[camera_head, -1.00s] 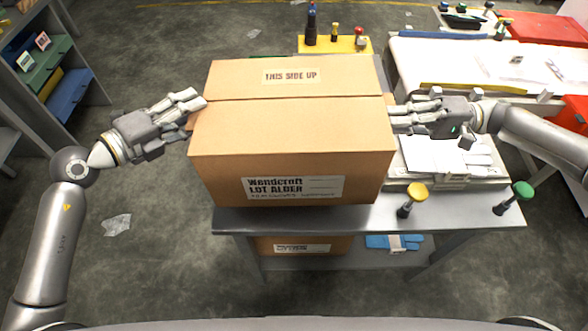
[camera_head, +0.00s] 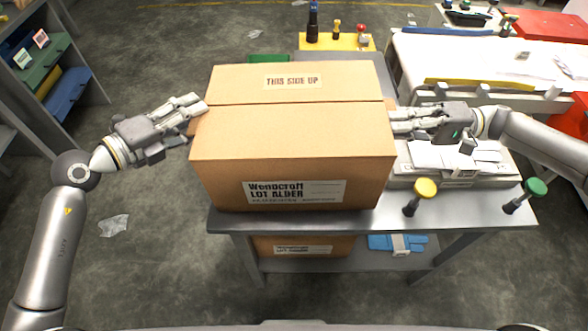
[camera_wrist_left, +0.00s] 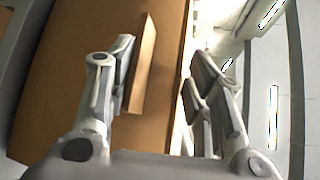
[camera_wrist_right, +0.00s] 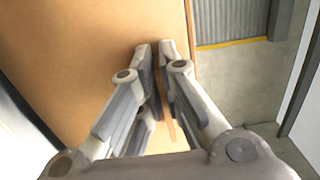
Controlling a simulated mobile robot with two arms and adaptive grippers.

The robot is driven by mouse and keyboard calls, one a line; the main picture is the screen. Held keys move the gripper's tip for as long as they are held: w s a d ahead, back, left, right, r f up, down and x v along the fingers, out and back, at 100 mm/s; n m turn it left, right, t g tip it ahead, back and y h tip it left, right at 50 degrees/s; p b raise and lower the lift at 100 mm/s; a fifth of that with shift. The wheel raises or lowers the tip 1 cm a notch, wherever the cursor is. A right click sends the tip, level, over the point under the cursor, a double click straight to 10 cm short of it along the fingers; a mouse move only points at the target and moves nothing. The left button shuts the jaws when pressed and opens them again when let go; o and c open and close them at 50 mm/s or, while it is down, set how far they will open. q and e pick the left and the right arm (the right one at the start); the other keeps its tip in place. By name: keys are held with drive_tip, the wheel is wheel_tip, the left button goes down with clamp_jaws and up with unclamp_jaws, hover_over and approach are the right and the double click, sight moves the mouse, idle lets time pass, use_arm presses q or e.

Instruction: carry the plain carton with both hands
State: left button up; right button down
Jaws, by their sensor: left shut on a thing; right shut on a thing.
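A large brown carton (camera_head: 290,135) is upright in the middle of the head view, with "THIS SIDE UP" on top and a white label on its front. It is over the grey bench (camera_head: 450,215); I cannot tell whether its base touches the bench top. My left gripper (camera_head: 200,104) is shut at the carton's left side, on a protruding strip (camera_wrist_left: 143,65) seen in the left wrist view. My right gripper (camera_head: 395,118) is shut at its right side; in the right wrist view the fingertips (camera_wrist_right: 156,50) nearly meet at the carton's edge. The carton's far side is hidden.
A yellow knob (camera_head: 424,190) and a green knob (camera_head: 536,188) stand on the bench to the right. A second carton (camera_head: 300,246) and a blue item (camera_head: 392,242) lie on the lower shelf. A yellow stand (camera_head: 338,43) is behind. Floor at left is mostly clear.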

use_arm(q)
drive_tip(key=shift+s+d+f+b, duration=0.1)
drive_tip(key=shift+d+f+b, duration=0.1)
drive_tip(key=shift+f+b, duration=0.4)
use_arm(e)
drive_tip(key=shift+a+f, duration=0.25)
drive_tip(key=shift+f, duration=0.05)
use_arm(q)
drive_tip(key=o, duration=1.2)
drive_tip(key=shift+p, duration=0.35)
use_arm(e)
drive_tip(key=c, duration=1.8)
unclamp_jaws()
drive_tip(key=shift+r, duration=0.15)
drive_tip(key=shift+c, duration=0.2)
use_arm(q)
drive_tip(key=shift+o, duration=1.2)
use_arm(e)
drive_tip(key=shift+o, duration=1.1)
use_arm(q)
drive_tip(key=shift+r, duration=0.1)
use_arm(e)
drive_tip(key=shift+d, duration=0.1)
use_arm(q)
drive_tip(key=shift+o, duration=0.4)
drive_tip(key=shift+a, duration=0.1)
drive_tip(key=o, duration=0.3)
use_arm(e)
drive_tip(key=shift+d, duration=0.1)
